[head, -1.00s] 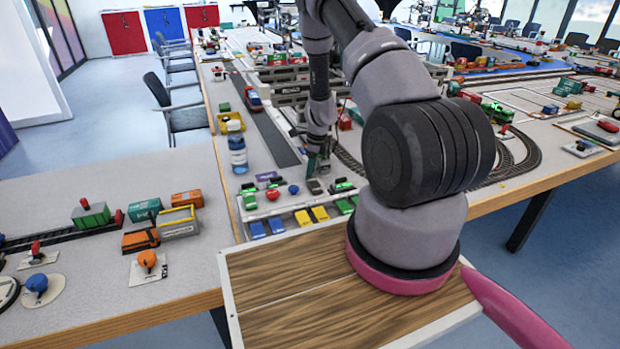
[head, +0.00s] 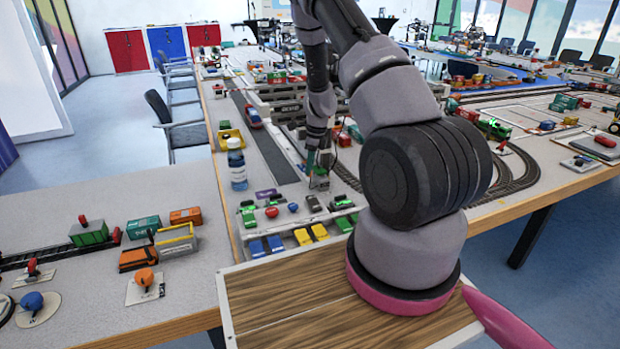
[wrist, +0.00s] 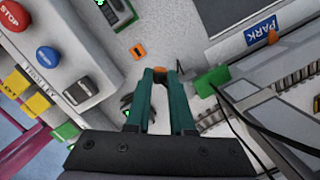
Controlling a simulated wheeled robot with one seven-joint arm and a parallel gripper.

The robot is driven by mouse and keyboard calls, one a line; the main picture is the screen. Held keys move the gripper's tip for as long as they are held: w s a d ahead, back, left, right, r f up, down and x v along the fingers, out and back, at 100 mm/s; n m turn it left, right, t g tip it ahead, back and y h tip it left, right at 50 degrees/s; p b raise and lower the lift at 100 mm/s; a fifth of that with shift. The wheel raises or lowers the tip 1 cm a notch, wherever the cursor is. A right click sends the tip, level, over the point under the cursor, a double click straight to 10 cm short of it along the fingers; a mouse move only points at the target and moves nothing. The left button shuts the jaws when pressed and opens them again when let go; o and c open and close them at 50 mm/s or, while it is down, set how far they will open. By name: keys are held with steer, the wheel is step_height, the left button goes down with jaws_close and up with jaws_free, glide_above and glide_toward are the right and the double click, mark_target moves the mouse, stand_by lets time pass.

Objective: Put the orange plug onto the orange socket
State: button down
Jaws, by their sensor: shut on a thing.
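The orange plug (wrist: 160,71) is a small orange piece between the two teal fingertips of my gripper (wrist: 160,76) in the wrist view. My gripper is shut on it, and the fingers hide most of it. A small orange square with a dark middle (wrist: 138,51), which looks like the orange socket, is just above and left of the fingertips, apart from the plug in the picture. The height between them cannot be told. In the head view my gripper (head: 317,172) is over the middle table, behind the red and blue buttons; plug and socket are too small to make out there.
In the wrist view a control panel with a red STOP button (wrist: 15,15) and blue button (wrist: 47,58) lies left. A green block (wrist: 211,81), track and dark crane frame are right. A bottle (head: 237,168) stands left of my gripper in the head view.

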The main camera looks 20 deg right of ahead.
steer(key=shift+s+a+f, duration=0.45)
steer(key=shift+a+f, duration=0.15)
steer(key=shift+f, duration=0.7)
steer(key=shift+s+a+f, duration=0.5)
steer(key=shift+a+f, duration=0.15)
steer(key=shift+f, duration=0.7)
steer(key=shift+s+a+f, duration=0.45)
steer(key=shift+a+f, duration=0.15)
steer(key=shift+f, duration=0.7)
steer(key=shift+f, duration=0.3)
steer(key=shift+c, duration=1.1)
jaws_free()
step_height(320, 180, up, 7)
